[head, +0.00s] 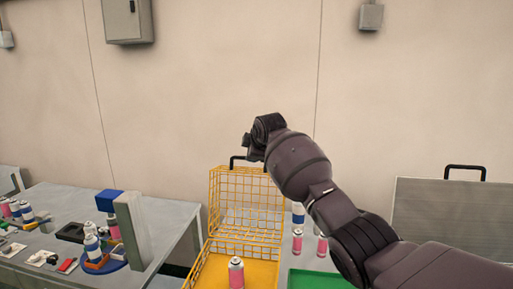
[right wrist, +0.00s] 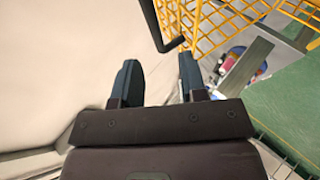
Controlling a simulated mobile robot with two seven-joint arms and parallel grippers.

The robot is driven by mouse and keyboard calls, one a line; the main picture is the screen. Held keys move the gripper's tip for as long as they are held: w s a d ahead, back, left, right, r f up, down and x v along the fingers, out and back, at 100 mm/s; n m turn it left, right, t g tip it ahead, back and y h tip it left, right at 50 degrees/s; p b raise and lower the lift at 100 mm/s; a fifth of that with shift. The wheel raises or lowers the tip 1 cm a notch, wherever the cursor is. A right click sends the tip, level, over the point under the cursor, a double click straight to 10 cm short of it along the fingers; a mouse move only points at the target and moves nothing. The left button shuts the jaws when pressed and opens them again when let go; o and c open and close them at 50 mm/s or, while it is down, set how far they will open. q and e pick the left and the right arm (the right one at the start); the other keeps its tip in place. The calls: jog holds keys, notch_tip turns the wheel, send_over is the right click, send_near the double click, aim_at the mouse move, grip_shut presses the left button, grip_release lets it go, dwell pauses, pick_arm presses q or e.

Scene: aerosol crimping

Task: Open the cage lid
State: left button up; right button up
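The yellow wire cage (head: 199,272) stands at the bottom middle of the head view. Its lid (head: 246,203) stands raised, roughly upright, at the back of the cage, so the cage is open. A black lid handle (head: 236,159) sits on the lid's upper edge. My right gripper (head: 250,147) is at the handle's height, close beside it. In the right wrist view my right gripper (right wrist: 158,72) has its fingers apart with nothing between them. The handle (right wrist: 172,43) and lid mesh (right wrist: 205,22) lie just beyond the fingertips. My left gripper is not in view.
A pink and white can (head: 236,273) stands in the cage. More cans (head: 297,240) stand to the right, behind a green surface (head: 318,279). A grey table (head: 178,215) with cans and a blue fixture is at left. A grey panel case (head: 455,215) stands at right. The wall is behind.

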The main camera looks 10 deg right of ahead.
jog(key=shift+v, duration=1.85)
notch_tip(320, 180, up, 9)
jog(key=a+m+t+y, duration=0.2)
jog(key=m+t, duration=0.3)
jog(key=t, duration=0.1)
jog(key=s+d+f+m+t, duration=0.1)
jog(key=s+d+f+m, duration=0.15)
jog(key=s+f, duration=0.5)
jog(key=s+d+f+m+h, duration=0.15)
jog(key=s+d+f, duration=0.3)
jog(key=f, duration=0.65)
jog(key=s+d+f+m+t+y, duration=0.1)
jog(key=s+d+f+m, duration=0.2)
jog(key=s+f, duration=0.5)
jog(key=s+d+f+m+g+h, duration=0.1)
jog(key=s+d+f+g+h, duration=0.1)
jog(key=s+f, duration=1.1)
jog(key=s+d+f+m+g+h, duration=0.1)
jog(key=s+d+f+g, duration=0.3)
jog(key=s+f, duration=0.9)
jog(key=s+d+m, duration=0.1)
jog(key=s+d, duration=0.1)
jog(key=s, duration=0.2)
jog(key=shift+d+h, duration=0.3)
jog(key=shift+h, duration=0.05)
